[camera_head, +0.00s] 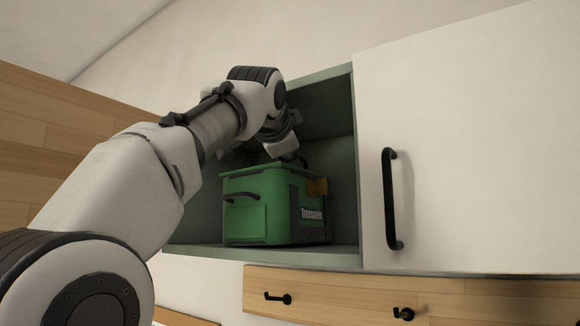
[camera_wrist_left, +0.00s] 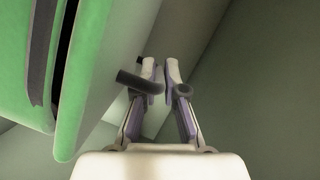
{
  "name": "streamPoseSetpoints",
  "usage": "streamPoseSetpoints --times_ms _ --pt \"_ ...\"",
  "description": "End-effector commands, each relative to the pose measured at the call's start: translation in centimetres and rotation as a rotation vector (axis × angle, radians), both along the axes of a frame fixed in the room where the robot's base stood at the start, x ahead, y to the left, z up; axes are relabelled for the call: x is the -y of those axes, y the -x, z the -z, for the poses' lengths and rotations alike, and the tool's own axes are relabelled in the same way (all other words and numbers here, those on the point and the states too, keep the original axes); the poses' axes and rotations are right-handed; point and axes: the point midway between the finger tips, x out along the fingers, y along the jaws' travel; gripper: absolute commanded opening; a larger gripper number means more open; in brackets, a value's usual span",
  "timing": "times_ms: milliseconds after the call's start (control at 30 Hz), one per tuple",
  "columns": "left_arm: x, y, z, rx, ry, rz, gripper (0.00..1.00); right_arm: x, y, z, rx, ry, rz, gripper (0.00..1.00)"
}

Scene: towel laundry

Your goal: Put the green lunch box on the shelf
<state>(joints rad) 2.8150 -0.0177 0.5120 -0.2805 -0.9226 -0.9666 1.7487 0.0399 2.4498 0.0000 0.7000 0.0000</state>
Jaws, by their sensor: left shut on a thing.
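The green lunch box (camera_head: 258,205) is upright inside the open cabinet shelf (camera_head: 345,252), its base at the shelf floor. I cannot tell whether it rests fully or hangs slightly above. It has a dark front handle, a grey side and an orange latch. My left gripper (camera_head: 298,160) is at the top of the box, mostly hidden behind my wrist. In the left wrist view its fingers (camera_wrist_left: 160,75) are close together around a dark bar, which looks like the box's handle. The green side of the box (camera_wrist_left: 85,75) fills the left of that view. My right gripper is not in view.
A white cabinet door (camera_head: 470,150) with a black handle (camera_head: 391,200) stands right of the opening. Wooden drawer fronts (camera_head: 345,290) with dark knobs are below. The compartment's green side wall is close to the right of the box.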

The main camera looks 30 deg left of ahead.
Motion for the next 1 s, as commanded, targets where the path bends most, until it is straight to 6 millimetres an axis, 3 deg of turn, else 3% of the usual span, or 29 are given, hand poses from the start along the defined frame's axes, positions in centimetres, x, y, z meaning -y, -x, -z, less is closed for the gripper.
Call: streamPoseSetpoints --times_ms 33,200,300,667,767,1000 --pt "0.0 0.1 0.7 0.002 0.000 0.000 0.00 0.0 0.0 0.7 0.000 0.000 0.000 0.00" --pt "0.0 0.0 0.3 0.001 0.000 0.000 0.00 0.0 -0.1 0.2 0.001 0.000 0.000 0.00" --pt "0.0 0.0 0.4 -0.001 0.000 -0.001 0.34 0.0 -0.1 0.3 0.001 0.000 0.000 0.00" --pt "0.1 0.5 0.3 0.001 0.000 0.001 0.34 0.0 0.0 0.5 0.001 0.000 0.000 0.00" --pt "0.4 1.9 0.2 0.003 -0.001 0.001 0.34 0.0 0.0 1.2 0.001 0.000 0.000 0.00" --pt "1.8 7.7 -0.5 0.006 -0.001 0.001 0.34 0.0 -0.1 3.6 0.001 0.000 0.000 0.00"
